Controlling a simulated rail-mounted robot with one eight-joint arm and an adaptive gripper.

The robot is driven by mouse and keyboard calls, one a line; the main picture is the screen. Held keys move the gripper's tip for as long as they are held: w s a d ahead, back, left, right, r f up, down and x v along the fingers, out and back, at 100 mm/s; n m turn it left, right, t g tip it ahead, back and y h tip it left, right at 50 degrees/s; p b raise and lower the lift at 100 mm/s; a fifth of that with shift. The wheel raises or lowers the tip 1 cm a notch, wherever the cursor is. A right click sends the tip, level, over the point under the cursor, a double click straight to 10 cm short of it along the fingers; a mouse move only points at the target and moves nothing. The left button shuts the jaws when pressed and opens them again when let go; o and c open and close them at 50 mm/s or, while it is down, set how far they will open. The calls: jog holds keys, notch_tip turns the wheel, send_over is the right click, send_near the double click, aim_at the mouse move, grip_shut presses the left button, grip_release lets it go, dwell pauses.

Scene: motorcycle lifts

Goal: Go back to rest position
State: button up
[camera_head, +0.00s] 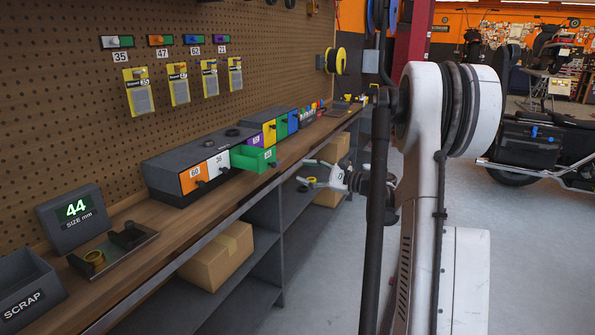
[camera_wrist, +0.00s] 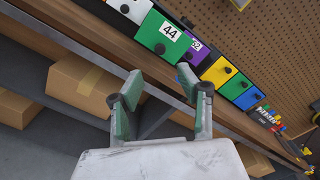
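My gripper (camera_head: 311,172) is out past the front edge of the workbench, right of the drawers in the head view. In the wrist view my gripper (camera_wrist: 168,90) has its two fingers spread apart with nothing between them. A green drawer (camera_head: 253,158) is pulled out of its cabinet toward the aisle, apart from my fingers. In the wrist view this drawer (camera_wrist: 158,48) carries the label 44 and lies beyond the fingertips. What the drawer holds is hidden.
The bench (camera_head: 150,262) runs along a pegboard wall. Cardboard boxes (camera_head: 216,256) sit on shelves below. A motorcycle (camera_head: 535,140) stands right; floor between is open.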

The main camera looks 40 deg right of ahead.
jog(key=shift+s, duration=0.15)
dwell(0.4)
jog(key=s+a+r+n+g+h+p, duration=0.1)
jog(key=s+a+r+n+g, duration=0.15)
jog(key=a, duration=0.65)
jog(key=s+a+r+n+g+p, duration=0.15)
jog(key=a+n, duration=0.25)
jog(key=a, duration=0.5)
jog(key=s+a+r+n+g+h+p, duration=0.1)
jog(key=s+a+r+n+g, duration=0.15)
jog(key=a, duration=0.65)
jog(key=s+a+n+g+h+p, duration=0.1)
jog(key=s+a+n+h, duration=0.1)
jog(key=s, duration=0.5)
jog(key=s+a+f+n+h+p, duration=0.1)
jog(key=s+a+n, duration=0.4)
jog(key=s, duration=0.3)
jog(key=s+a+f+n+g+h+p, duration=0.1)
jog(key=s+a+n+h, duration=0.1)
jog(key=s+a+n, duration=0.2)
jog(key=s+n, duration=0.2)
jog(key=s, duration=0.2)
jog(key=shift+f+g+h, duration=0.2)
jog(key=shift+g+h, duration=0.1)
jog(key=shift+g, duration=0.05)
